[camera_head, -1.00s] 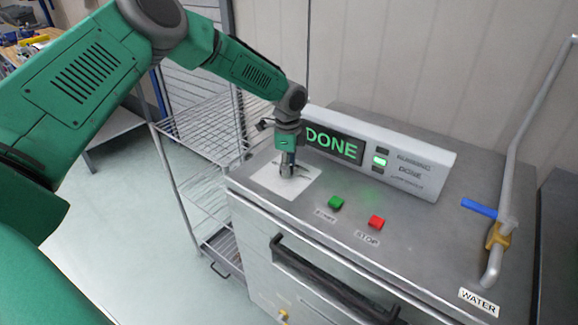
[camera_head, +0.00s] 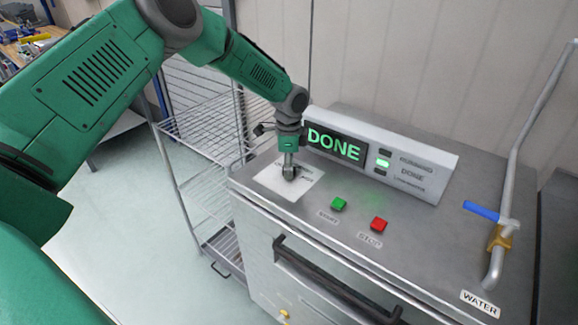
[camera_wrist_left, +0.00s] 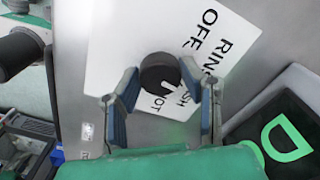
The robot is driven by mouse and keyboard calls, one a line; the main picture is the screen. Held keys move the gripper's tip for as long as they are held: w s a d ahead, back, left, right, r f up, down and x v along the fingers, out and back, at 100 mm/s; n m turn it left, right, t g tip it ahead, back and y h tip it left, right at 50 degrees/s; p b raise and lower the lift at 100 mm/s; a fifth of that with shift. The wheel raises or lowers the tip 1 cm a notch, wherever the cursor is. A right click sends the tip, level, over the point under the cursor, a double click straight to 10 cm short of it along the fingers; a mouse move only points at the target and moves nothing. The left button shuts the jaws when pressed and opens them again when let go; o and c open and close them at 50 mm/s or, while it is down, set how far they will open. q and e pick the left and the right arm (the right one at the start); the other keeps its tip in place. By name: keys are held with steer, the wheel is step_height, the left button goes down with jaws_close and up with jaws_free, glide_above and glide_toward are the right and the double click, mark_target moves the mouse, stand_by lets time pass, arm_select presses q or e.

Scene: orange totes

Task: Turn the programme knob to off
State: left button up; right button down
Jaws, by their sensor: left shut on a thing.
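The programme knob (camera_wrist_left: 160,73) is dark and round and sits on a white label plate (camera_wrist_left: 115,35) on the machine's top. In the left wrist view, the words OFF and RINSE show above right of it; other lettering below is partly covered. In the head view the gripper mostly hides the knob. My right gripper is in neither view.
The display (camera_head: 336,145) reads DONE, right behind my left gripper. A green START button (camera_head: 338,204) and a red STOP button (camera_head: 379,225) stand on the top. A water pipe with a blue lever (camera_head: 481,210) is at the right. A wire rack (camera_head: 200,190) stands left.

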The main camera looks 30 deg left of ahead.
arm_select(q)
steer(key=n, duration=0.3)
steer(key=shift+f+n, duration=0.1)
steer(key=shift+n, duration=0.3)
steer(key=n, duration=0.3)
steer(key=shift+n+p, duration=0.3)
steer(key=shift+p, duration=0.1)
steer(key=n, duration=0.4)
steer(key=shift+d, duration=0.1)
steer(key=shift+f+n, duration=0.1)
steer(key=shift+n, duration=1.9)
steer(key=shift+s, duration=0.1)
steer(key=o, duration=1.1)
steer(key=shift+c, duration=0.2)
steer(key=shift+o, duration=0.5)
steer(key=shift+w+f, duration=0.1)
steer(key=shift+w, duration=0.15)
